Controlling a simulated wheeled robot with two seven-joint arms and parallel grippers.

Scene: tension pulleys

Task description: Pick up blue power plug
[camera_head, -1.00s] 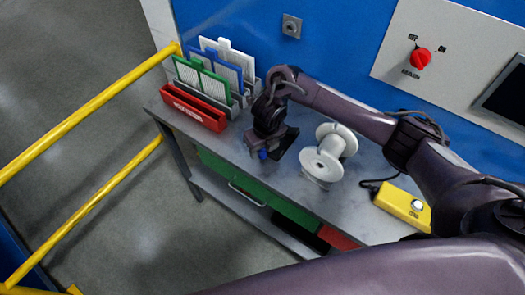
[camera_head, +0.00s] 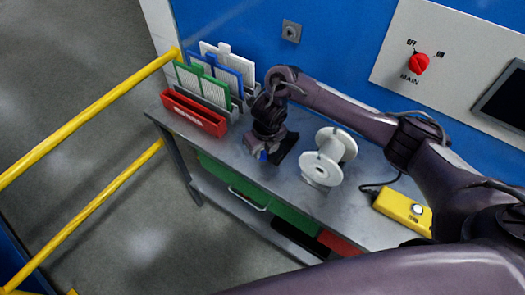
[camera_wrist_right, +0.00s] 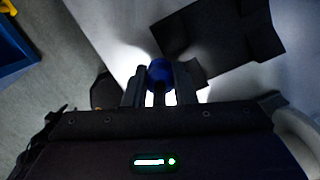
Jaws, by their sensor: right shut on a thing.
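The blue power plug (camera_wrist_right: 160,73) sits between the two fingers of my right gripper (camera_wrist_right: 161,88) in the right wrist view. The fingers are shut on it. In the head view, my right gripper (camera_head: 266,152) points down over the grey workbench, left of the white spool. Only a small blue part of the plug shows there, at the gripper's tip. I cannot tell whether the plug touches the bench top. My left gripper is not in view.
The white spool (camera_head: 323,163) stands close to the right of the gripper on the workbench (camera_head: 290,200). A red bin (camera_head: 194,113) and green, blue and white filter panels stand at the left end. A yellow button box (camera_head: 403,209) lies at right. Yellow rails (camera_head: 85,119) run at left.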

